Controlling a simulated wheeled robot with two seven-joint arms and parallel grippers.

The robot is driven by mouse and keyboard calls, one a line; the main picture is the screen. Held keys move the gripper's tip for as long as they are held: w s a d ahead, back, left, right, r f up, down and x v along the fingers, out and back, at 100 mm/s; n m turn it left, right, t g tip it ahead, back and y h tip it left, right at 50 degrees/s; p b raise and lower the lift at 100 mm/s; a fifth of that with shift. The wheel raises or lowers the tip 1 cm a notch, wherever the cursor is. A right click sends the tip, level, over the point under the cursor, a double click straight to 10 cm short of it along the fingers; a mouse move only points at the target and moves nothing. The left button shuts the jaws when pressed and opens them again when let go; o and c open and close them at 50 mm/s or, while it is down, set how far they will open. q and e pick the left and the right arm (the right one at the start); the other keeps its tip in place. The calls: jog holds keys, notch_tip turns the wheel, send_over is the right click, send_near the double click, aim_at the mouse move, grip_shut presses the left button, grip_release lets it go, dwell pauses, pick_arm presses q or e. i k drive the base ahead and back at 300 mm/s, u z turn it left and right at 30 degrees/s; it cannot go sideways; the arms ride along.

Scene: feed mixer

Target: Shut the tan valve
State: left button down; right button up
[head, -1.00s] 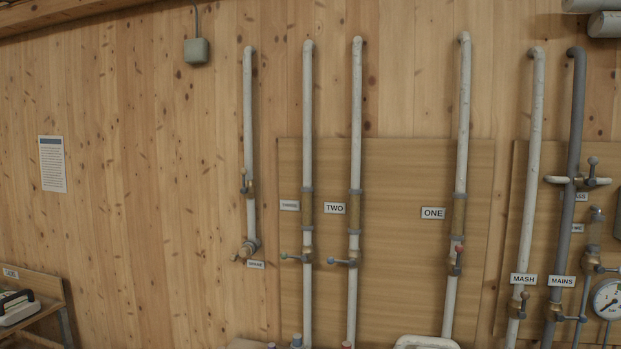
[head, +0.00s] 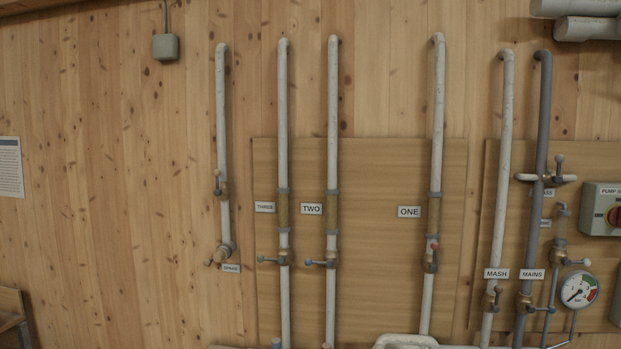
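Several valves sit on the vertical wall pipes, and I cannot tell for sure which is the tan one. The SPARE pipe's bottom outlet (head: 220,255) has a small tan-looking knob at its left end. The TWO valve (head: 330,258) has a blue-grey-tipped lever also pointing left. The ONE valve (head: 431,260) has a red-tipped lever standing along its pipe. Neither of my grippers is in view.
The MASH valve (head: 492,299) and MAINS valve (head: 524,301) are at lower right, near a pressure gauge (head: 578,290) and a pump switch box (head: 604,210). A pale rounded pipe or rim (head: 405,341) crosses the bottom. A wooden shelf edge (head: 10,302) is at lower left.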

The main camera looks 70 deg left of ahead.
aim_at(219, 192)
jog(key=z, duration=0.15)
jog(key=k, duration=1.2)
jog(key=u, duration=1.15)
